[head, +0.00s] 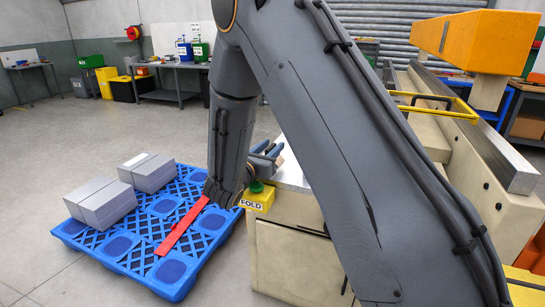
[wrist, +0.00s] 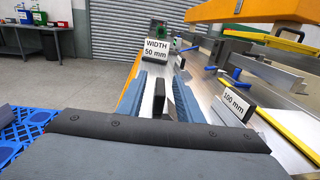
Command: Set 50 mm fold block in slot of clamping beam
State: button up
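My gripper (wrist: 160,92) is open, its two blue-grey fingers spread over the steel bench top. A small upright dark piece (wrist: 160,98) shows between them, apart from both fingers; no size label is readable on it, so I cannot tell whether it belongs to the 50 mm fold block. A sign reading "WIDTH 50 mm" (wrist: 157,49) stands beyond the fingertips. In the head view my gripper (head: 272,151) is beside the bench edge, partly hidden by my arm. The folding machine's long steel beam (head: 490,150) is at right; I cannot make out its slot.
A piece labelled "100 mm" (wrist: 234,104) stands close right of my gripper. A yellow FOLD button box (head: 257,199) is on the bench front. A blue pallet (head: 143,263) with grey stacks (head: 104,204) and a red strip (head: 182,229) lies at left.

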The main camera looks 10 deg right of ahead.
grip_shut()
jog(key=shift+r, duration=0.1)
